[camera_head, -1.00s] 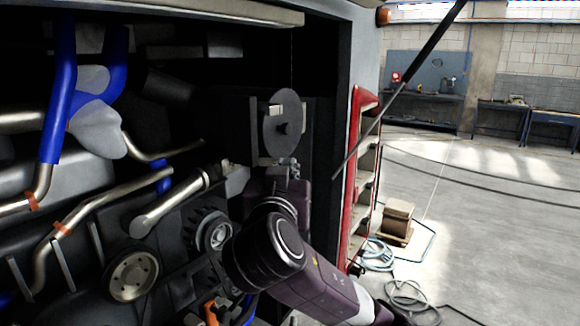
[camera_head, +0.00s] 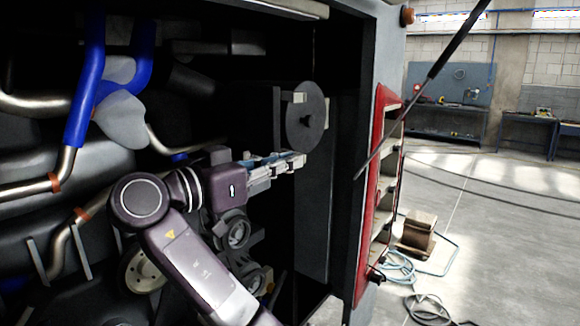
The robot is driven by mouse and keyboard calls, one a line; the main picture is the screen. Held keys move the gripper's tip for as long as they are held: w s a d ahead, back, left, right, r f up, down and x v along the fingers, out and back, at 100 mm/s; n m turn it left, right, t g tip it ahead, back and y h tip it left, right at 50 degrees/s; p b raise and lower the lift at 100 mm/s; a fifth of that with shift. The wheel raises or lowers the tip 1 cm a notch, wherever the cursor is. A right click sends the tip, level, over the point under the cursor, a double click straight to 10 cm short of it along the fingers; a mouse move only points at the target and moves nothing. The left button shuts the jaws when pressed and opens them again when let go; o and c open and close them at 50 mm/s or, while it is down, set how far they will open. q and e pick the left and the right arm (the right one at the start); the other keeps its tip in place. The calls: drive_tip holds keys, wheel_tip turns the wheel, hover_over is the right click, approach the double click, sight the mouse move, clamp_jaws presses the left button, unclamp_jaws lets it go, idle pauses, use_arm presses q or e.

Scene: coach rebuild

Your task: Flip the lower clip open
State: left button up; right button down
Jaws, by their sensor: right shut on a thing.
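A black round canister with a grey disc lid (camera_head: 305,117) sits in the open engine bay. A pale upper clip (camera_head: 299,97) shows at the lid's upper left edge. My right gripper (camera_head: 288,163) is at the lower edge of the canister, level and pointing right. Its pale fingers are closed on the lower clip, which is mostly hidden behind them, so its exact angle cannot be told. My left gripper is not in view.
Blue hoses (camera_head: 87,95) and metal pipes (camera_head: 68,165) fill the bay's left side. Pulleys (camera_head: 238,233) lie below my right gripper. The red-edged panel (camera_head: 375,190) and a thin black strut (camera_head: 425,85) stand at right. Open floor (camera_head: 490,230) lies beyond.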

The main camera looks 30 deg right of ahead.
drive_tip(key=shift+w+a+r, duration=0.1)
idle(0.5)
drive_tip(key=c, duration=2)
unclamp_jaws()
drive_tip(key=shift+c, duration=0.2)
drive_tip(key=v, duration=0.7)
drive_tip(key=shift+a, duration=0.25)
